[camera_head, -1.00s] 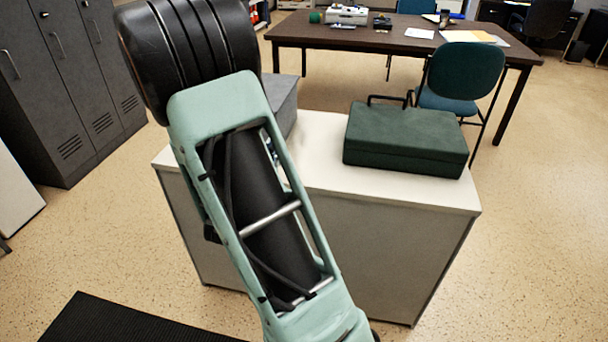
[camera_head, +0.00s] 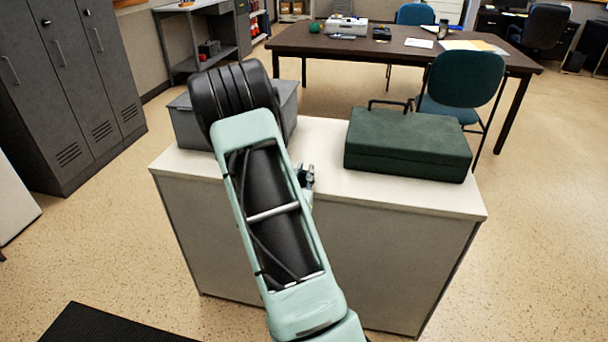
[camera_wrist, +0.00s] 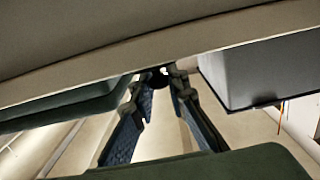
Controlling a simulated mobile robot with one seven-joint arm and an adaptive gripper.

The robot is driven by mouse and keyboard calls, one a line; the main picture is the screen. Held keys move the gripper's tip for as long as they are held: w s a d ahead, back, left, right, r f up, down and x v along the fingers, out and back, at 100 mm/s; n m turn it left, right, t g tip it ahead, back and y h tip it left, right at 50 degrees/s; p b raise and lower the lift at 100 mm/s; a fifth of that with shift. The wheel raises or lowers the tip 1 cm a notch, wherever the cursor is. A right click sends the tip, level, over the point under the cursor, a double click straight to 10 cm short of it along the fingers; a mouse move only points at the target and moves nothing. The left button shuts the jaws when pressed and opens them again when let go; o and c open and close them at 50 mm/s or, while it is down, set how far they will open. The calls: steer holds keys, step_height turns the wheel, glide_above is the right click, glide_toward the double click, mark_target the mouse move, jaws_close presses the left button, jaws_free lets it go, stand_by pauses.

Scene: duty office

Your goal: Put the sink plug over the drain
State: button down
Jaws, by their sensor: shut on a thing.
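My gripper shows in the wrist view (camera_wrist: 160,82), with its two blue-padded fingers converging on a small dark thing (camera_wrist: 152,73), which looks like the sink plug. Its shape is mostly hidden by the fingertips. In the head view a small part of my gripper (camera_head: 307,176) shows beside my forearm, over the white top of the cabinet (camera_head: 330,193). The forearm hides the rest of it and the middle of the cabinet top. I see no sink or drain in either view.
A dark green case (camera_head: 408,142) lies on the cabinet top at the right. A grey box (camera_head: 188,122) stands at its left end, partly behind my arm. A brown desk (camera_head: 400,46) and a teal chair (camera_head: 465,80) are behind. Grey lockers (camera_head: 70,90) stand at left.

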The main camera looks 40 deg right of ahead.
steer(key=shift+f, duration=0.1)
steer(key=c, duration=1.9)
jaws_free()
